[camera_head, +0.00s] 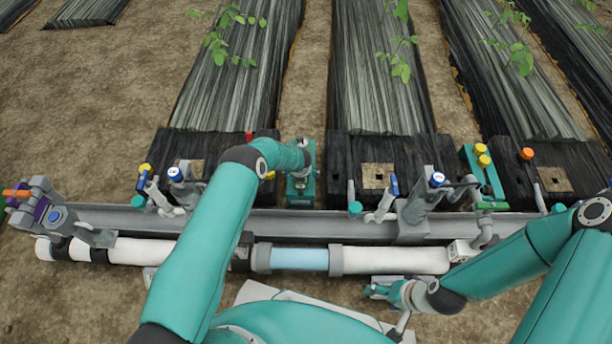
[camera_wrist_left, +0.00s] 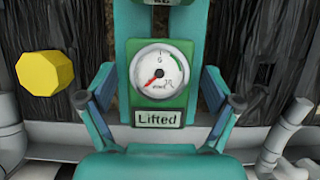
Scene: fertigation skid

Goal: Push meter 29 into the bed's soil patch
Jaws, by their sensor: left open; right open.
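A teal meter with a round white dial (camera_wrist_left: 161,75) and a "Lifted" label (camera_wrist_left: 158,118) stands in front of my left wrist camera. Its top plate is cut off, so I cannot read its number. My left gripper (camera_wrist_left: 158,92) is open, with one finger at each side of the meter and gaps showing. In the head view, this teal meter (camera_head: 300,190) is partly hidden by my left wrist. My right gripper (camera_head: 384,292) is open and empty, low in front of the white pipe. A tan soil patch (camera_head: 377,176) shows in the middle bed; another patch (camera_head: 190,170) is in the left bed.
A grey rail (camera_head: 330,222) and a white pipe (camera_head: 395,261) run across the front. Blue-capped valves (camera_head: 437,179) stand along the rail. Another teal unit with yellow caps (camera_head: 481,160) is at right. A yellow knob (camera_wrist_left: 44,73) sits left of the meter. Bare ground lies between beds.

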